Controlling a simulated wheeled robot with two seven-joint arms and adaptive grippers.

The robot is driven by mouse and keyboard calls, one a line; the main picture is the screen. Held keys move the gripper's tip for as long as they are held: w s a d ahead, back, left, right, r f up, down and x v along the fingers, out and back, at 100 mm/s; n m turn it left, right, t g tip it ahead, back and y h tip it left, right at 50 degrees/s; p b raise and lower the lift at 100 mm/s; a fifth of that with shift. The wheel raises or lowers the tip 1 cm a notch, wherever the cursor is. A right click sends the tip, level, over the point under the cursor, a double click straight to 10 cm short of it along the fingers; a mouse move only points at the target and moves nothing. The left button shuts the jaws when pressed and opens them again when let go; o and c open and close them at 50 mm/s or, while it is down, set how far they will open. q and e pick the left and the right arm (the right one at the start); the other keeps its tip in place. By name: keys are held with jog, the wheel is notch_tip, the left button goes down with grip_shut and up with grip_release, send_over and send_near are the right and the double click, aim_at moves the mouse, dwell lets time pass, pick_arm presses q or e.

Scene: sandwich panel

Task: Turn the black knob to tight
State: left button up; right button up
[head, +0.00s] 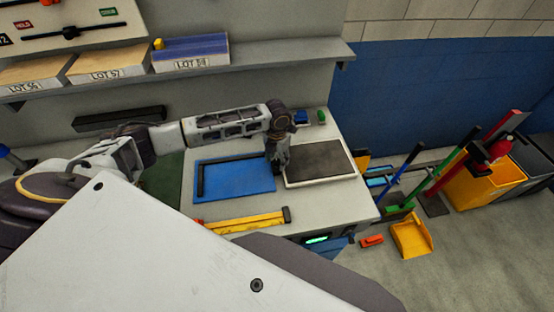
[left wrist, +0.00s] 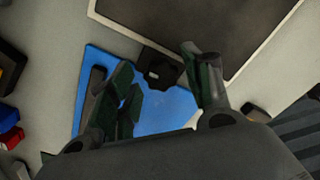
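A black knob (left wrist: 162,70) on a dark square base shows in the left wrist view, at the edge of the blue panel (head: 240,182) and beside the dark-topped, white-edged board (head: 318,162). My left gripper (head: 277,165) points down over the gap between panel and board. In the left wrist view my left gripper (left wrist: 160,84) is open, with its fingers apart on either side of the knob in the picture. I cannot tell whether they touch it. In the head view the gripper hides the knob. I see no readable "tight" mark. My right gripper is not in view.
A yellow bar tool (head: 245,221) lies at the table's front. Small blue (head: 301,117) and green (head: 321,117) items stand at the back. A shelf with labelled lot bins (head: 190,55) runs behind. Brooms and yellow bins (head: 488,184) stand on the floor at right.

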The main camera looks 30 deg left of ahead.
aim_at(277, 161)
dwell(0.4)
pick_arm(q)
notch_tip(277, 161, up, 12)
dwell(0.7)
jog(key=shift+f, duration=0.1)
dwell(0.5)
